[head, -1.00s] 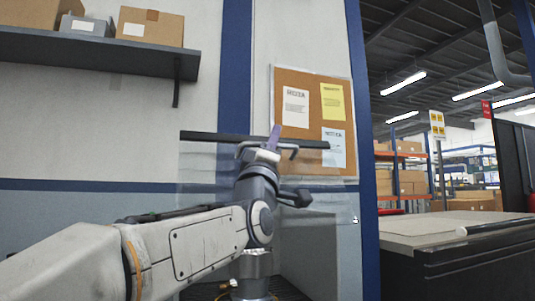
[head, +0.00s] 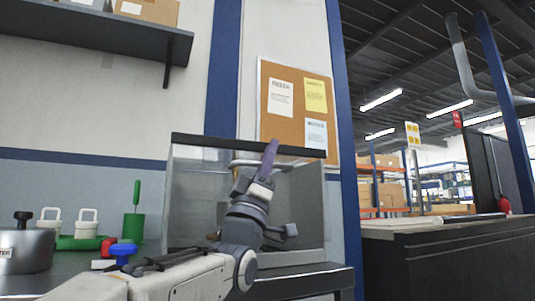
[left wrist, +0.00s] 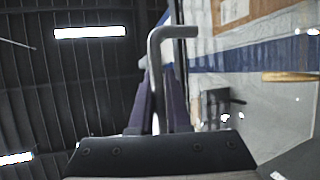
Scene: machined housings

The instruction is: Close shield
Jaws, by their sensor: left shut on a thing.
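The shield is a clear pane with a dark top edge (head: 195,140), at the front of a grey box-like housing (head: 315,230) on the bench. Its top edge is level with the top of the housing. My left gripper (head: 268,156) is in front of the pane, its purple fingers shut on the shield's bent metal handle (head: 240,163). In the left wrist view the handle (left wrist: 162,75) runs between the purple fingers (left wrist: 160,110). The arm hides the lower middle of the pane, so I cannot tell whether its bottom edge touches anything. My right gripper is out of view.
Left of the housing stand a green cup (head: 133,228), white-handled containers (head: 87,222), a blue knob (head: 122,250) and a grey pot (head: 25,250). A shelf (head: 100,38) hangs above. A dark-fronted bench (head: 440,250) stands at the right.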

